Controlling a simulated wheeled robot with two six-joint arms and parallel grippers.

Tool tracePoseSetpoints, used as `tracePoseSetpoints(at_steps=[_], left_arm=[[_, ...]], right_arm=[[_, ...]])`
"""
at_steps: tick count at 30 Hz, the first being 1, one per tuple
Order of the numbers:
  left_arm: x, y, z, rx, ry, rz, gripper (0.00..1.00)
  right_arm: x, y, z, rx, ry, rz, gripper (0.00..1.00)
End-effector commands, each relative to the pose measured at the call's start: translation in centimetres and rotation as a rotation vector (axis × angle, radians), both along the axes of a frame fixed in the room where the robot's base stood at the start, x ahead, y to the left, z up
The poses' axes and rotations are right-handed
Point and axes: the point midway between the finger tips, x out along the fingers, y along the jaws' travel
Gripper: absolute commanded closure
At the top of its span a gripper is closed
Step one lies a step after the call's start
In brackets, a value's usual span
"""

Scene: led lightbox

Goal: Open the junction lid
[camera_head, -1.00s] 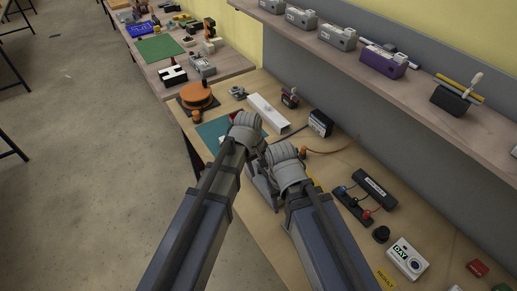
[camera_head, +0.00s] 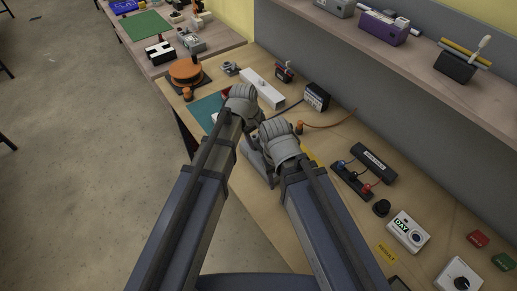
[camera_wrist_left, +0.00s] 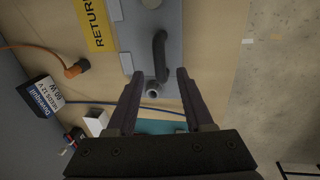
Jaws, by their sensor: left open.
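The junction lid (camera_wrist_left: 172,22) is a flat grey plate with a dark curved handle (camera_wrist_left: 160,57) in the left wrist view. In the head view a piece of the grey junction unit (camera_head: 257,160) shows between my two arms, mostly covered by them. My left gripper (camera_wrist_left: 160,78) is open, its two dark fingers pointing at the lid. The handle's lower end lies between the fingertips in the picture, and I cannot tell if they touch it. A small grey ring-ended part (camera_wrist_left: 152,94) sits below the handle. My right wrist covers its own gripper.
A white channel (camera_head: 264,88) and a black terminal strip (camera_head: 352,179) stand near. A shelf overhangs the back.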

Motion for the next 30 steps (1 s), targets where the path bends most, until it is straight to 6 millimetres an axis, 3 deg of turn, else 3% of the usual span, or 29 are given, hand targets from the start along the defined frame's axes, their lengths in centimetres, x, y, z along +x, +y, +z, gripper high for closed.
tracePoseSetpoints(at_steps=[1,6,17,30], left_arm=[[0.1,-0.1,-1.4,0.000,0.000,0.000,0.48],[0.3,-0.4,-3.0,0.000,0.000,-0.001,0.48],[0.4,-0.5,-3.2,0.000,0.000,-0.001,0.48],[0.4,-0.5,-3.2,0.000,0.000,-0.001,0.96]], right_arm=[[0.0,0.0,-1.4,0.000,0.000,0.002,0.50],[0.0,0.0,-3.0,-0.001,0.000,0.002,0.50],[0.0,0.0,-3.2,-0.001,0.000,0.002,0.50],[0.0,0.0,-3.2,-0.001,0.000,0.002,0.50]])
